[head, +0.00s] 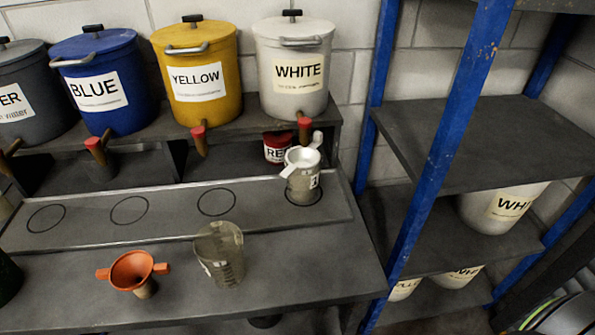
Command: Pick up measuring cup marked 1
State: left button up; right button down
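A metallic grey measuring cup (302,186) with a label that appears to read 1 stands upright on the right-hand marked circle of the grey ledge, below the white dispenser. A pale spout or handle part sticks out at its lower left, and another at its upper right. A second, see-through measuring cup (221,257) with graduation marks stands on the lower counter, left of and nearer than the first. Neither of my grippers is in view, and nothing touches the cups.
White (296,75), yellow (200,80) and blue (101,85) dispensers with red-tipped taps stand behind the ledge. An orange funnel (133,268) is on the counter. A blue shelf post (440,150) rises at the right. The ledge's other circles are empty.

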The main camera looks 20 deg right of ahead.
aim_at(302, 185)
jog(key=l, duration=0.8)
jog(key=k+l+u, duration=0.15)
jog(key=l, duration=0.65)
jog(key=i, duration=0.05)
